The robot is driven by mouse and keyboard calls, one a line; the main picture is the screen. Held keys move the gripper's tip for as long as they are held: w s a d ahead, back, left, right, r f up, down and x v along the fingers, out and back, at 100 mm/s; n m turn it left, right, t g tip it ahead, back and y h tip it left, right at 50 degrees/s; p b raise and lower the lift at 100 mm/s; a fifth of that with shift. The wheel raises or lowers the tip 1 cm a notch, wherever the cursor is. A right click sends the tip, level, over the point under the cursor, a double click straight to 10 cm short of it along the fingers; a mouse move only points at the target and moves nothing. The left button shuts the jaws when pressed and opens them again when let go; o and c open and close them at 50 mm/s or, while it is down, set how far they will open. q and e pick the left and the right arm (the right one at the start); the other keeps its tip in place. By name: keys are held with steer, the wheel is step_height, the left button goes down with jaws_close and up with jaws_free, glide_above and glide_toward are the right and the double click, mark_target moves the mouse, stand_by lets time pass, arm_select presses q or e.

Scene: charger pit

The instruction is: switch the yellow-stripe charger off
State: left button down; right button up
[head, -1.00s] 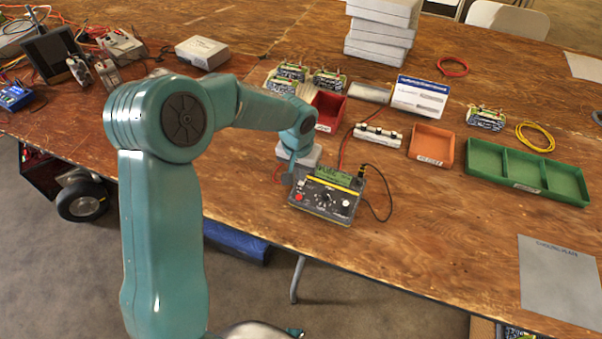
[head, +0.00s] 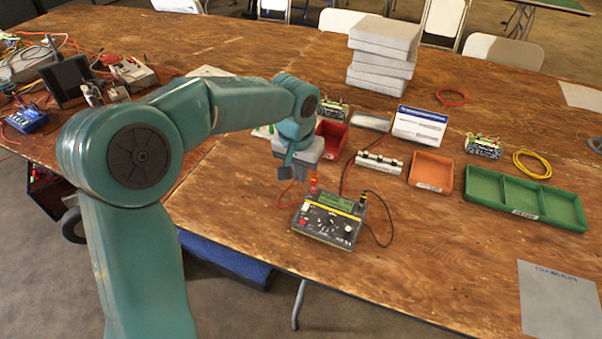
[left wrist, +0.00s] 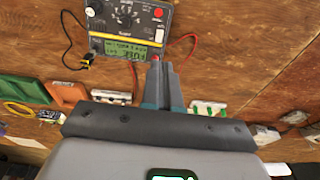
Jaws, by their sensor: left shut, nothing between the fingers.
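The yellow-stripe charger (head: 328,222) is a dark box on the wooden table, with a green display (head: 331,201), a knob and a red button on its panel. A red and a black cable are plugged into it. It also shows upside down in the left wrist view (left wrist: 128,32), with its lit display and red button (left wrist: 158,13). My left gripper (head: 290,174) is shut and empty, above the table behind and left of the charger, apart from its panel in the head view. Its closed fingers show in the left wrist view (left wrist: 163,66). My right gripper is out of view.
A red bin (head: 331,138), a white terminal strip (head: 379,162), an orange tray (head: 431,171) and a green divided tray (head: 525,200) stand behind and right. A grey sheet (head: 556,298) lies at the front right. Bare table surrounds the charger's front.

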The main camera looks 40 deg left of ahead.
mark_target(306, 208)
arm_select(q)
steer(key=shift+w+r+g+b, duration=0.25)
steer(key=shift+w+g+b, duration=0.35)
steer(key=shift+w+b, duration=0.25)
steer(key=shift+w+f, duration=0.1)
steer(key=shift+f, duration=0.05)
steer(key=f, duration=1.3)
steer(key=shift+w+f, duration=0.35)
steer(key=shift+f, duration=0.05)
steer(key=shift+b, duration=0.3)
